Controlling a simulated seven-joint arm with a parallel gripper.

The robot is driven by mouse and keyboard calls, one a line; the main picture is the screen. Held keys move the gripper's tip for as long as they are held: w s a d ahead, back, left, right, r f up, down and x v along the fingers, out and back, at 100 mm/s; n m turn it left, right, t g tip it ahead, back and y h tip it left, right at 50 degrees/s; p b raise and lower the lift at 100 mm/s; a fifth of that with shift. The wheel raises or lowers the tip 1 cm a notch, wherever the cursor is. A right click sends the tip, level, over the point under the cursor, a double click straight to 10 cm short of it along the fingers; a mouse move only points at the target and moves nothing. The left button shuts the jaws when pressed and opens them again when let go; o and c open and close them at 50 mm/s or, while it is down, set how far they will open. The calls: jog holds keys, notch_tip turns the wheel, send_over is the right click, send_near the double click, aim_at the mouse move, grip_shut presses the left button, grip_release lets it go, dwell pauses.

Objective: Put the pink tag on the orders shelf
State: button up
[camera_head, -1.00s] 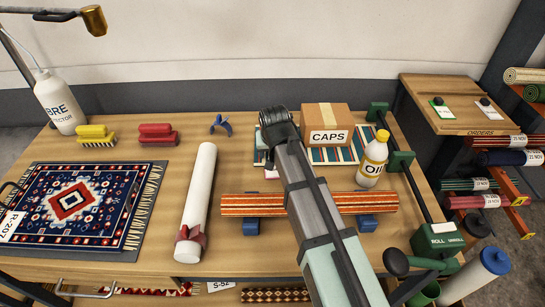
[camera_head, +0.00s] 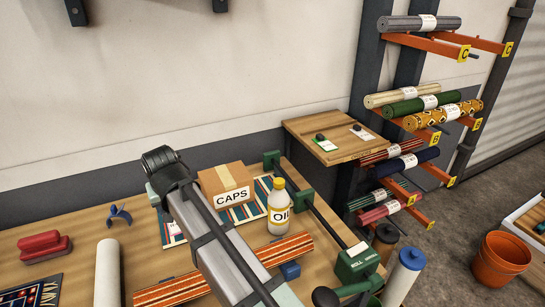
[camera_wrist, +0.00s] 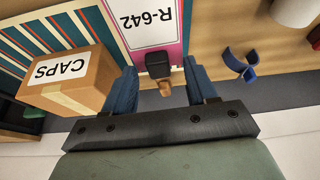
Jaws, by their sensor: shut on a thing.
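The pink tag (camera_wrist: 150,30), a white card marked R-642 with a pink border and a black grip with a tan end, shows in the wrist view. My gripper (camera_wrist: 160,84) has its blue fingers on either side of that grip and is shut on the tag. In the head view my arm hides the fingers and most of the tag. A small pale piece (camera_head: 173,231) shows left of the arm, over the striped textile. The orders shelf (camera_head: 310,130) is a wooden top at the back right, holding a green-edged tag (camera_head: 322,142) and a white tag (camera_head: 362,133).
The CAPS box (camera_head: 227,188) stands beside my gripper. The oil bottle (camera_head: 280,209) and green roller frame (camera_head: 318,215) lie between the arm and the shelf. A rack of rolled rugs (camera_head: 422,102) rises right of the shelf. Bare wood shows between the shelf's tags and its front edge.

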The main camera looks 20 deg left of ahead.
jog(key=w+d+r, duration=0.1)
jog(key=w, duration=0.4)
jog(key=w+d+r, duration=0.1)
jog(key=w, duration=0.5)
jog(key=w+d+r, duration=0.1)
jog(key=w+d, duration=0.1)
jog(key=w, duration=0.4)
jog(key=shift+w+r, duration=0.2)
jog(key=w+d+r, duration=0.2)
jog(key=w+d, duration=0.2)
jog(key=w, duration=0.3)
jog(key=w+d+r, duration=0.1)
jog(key=w+d, duration=0.3)
jog(key=w, duration=0.4)
notch_tip(320, 180, up, 6)
jog(key=r, duration=0.1)
send_over(335, 132)
jog(key=shift+m, duration=0.3)
jog(key=shift+s+d+f, duration=0.15)
jog(key=shift+f, duration=1.55)
jog(key=shift+s+d+f, duration=0.1)
jog(key=shift+f, duration=1.55)
jog(key=shift+s+d+f, duration=0.15)
jog(key=shift+f, duration=1.55)
jog(key=shift+f, duration=0.15)
jog(key=o, duration=1)
